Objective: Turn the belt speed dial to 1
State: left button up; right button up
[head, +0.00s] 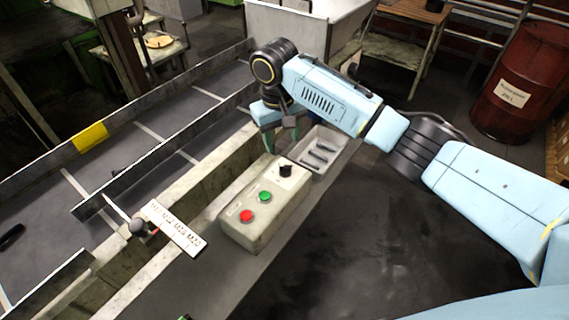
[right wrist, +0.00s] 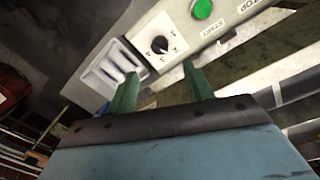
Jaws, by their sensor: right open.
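The belt speed dial (head: 285,170) is a black knob on top of a pale control box (head: 262,222), at the end farthest from me. In the right wrist view the dial (right wrist: 160,45) shows a white pointer line and small marks around it, too small to read surely. My right gripper (head: 282,138) is above and just beyond the dial's end of the box. In the right wrist view my right gripper (right wrist: 160,85) has its two green fingers apart, with nothing between them, and the dial lies ahead of the fingertips. My left gripper is not in view.
The box also bears a green button (head: 265,197) and a red button (head: 246,215). A grey tray (head: 330,140) with several dark bolts sits beyond the box. A conveyor (head: 130,150) with metal rails runs along the left, with a labelled scale plate (head: 175,228) near it.

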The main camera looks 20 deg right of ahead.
aim_at(285, 166)
jog(key=f, duration=1)
jog(key=shift+w+d, duration=0.1)
jog(key=shift+d, duration=0.25)
jog(key=c, duration=1)
